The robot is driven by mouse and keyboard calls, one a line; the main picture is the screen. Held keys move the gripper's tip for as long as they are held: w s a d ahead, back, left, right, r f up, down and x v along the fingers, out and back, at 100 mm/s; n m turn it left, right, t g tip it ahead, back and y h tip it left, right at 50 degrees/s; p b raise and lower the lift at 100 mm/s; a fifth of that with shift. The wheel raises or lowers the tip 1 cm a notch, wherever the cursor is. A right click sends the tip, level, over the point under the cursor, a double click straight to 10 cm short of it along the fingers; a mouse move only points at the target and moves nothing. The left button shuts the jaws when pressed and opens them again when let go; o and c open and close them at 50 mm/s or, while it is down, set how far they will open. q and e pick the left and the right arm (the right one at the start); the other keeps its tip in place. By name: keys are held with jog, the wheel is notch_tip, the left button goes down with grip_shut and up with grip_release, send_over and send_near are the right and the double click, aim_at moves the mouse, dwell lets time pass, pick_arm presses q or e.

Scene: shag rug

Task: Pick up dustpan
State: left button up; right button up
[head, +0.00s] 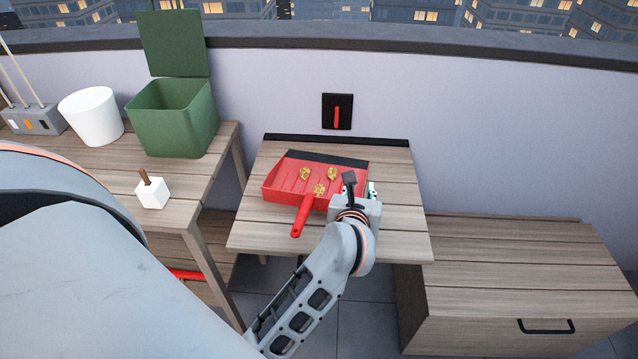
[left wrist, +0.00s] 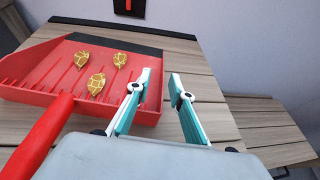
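The red dustpan (head: 283,183) lies on the small wooden table, its handle (head: 303,216) pointing toward me. Three gold leaf-like pieces (head: 319,189) lie in its pan. In the left wrist view the dustpan (left wrist: 45,62) fills the left side, its handle (left wrist: 38,140) at lower left. My left gripper (head: 369,187) is at the pan's right side, right of the handle. In the left wrist view its two teal and white fingers (left wrist: 161,80) are apart with nothing held. The pan's right edge shows between them; contact cannot be told. My right gripper is not in view.
The small table (head: 400,225) has bare room at right and front. A low wooden cabinet (head: 520,250) stands right. A wall (head: 480,130) closes the back.

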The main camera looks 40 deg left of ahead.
pick_arm(q)
jog(key=x, duration=0.4)
jog(key=shift+w+d+f+b, duration=0.3)
jog(key=shift+w+f, duration=0.05)
jog(key=shift+w+a, duration=0.15)
jog(key=shift+w, duration=0.05)
jog(key=shift+c, duration=0.5)
grip_shut()
jog(key=shift+r, duration=0.15)
